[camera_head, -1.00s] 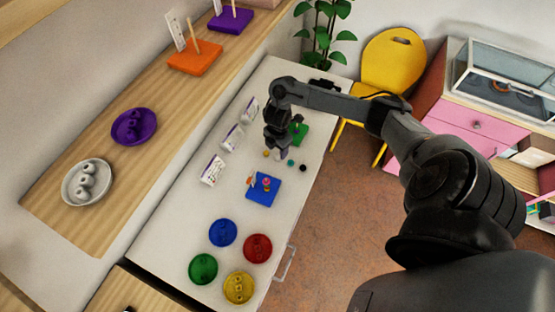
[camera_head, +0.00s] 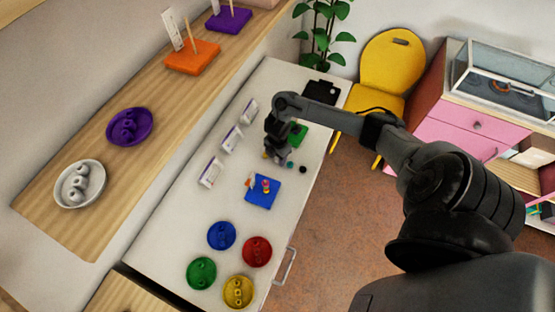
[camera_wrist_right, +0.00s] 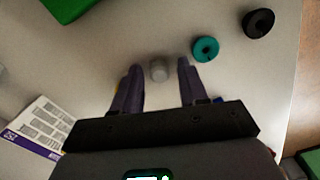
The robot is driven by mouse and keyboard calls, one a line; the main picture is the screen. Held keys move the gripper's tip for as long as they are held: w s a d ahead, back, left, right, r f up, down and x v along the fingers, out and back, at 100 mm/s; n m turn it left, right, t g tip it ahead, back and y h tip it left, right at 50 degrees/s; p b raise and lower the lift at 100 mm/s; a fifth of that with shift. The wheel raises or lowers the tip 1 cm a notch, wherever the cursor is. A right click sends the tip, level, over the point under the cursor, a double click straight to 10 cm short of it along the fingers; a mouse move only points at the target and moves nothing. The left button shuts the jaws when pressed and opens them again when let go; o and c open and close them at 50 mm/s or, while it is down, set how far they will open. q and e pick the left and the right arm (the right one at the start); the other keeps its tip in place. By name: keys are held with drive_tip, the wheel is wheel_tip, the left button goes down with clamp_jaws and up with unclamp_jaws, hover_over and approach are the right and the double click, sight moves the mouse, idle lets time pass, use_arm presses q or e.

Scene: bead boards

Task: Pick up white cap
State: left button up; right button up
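The white cap (camera_wrist_right: 159,69) is a small pale grey-white cylinder on the table, between the fingertips of my right gripper in the right wrist view. My right gripper (camera_wrist_right: 159,78) is open, with one finger on each side of the cap and visible gaps beside it. In the head view my right gripper (camera_head: 277,158) points down close to the table, and I cannot make out the cap there. My left gripper is not in view.
A teal bead (camera_wrist_right: 205,49) and a black bead (camera_wrist_right: 258,23) lie right of the cap. A green board (camera_head: 297,134) is behind the gripper, a blue board (camera_head: 262,194) in front. White cards (camera_head: 211,172) stand to the left. Coloured dishes (camera_head: 221,235) sit at the near end.

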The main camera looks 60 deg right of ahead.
clamp_jaws()
drive_tip(key=shift+r, duration=0.15)
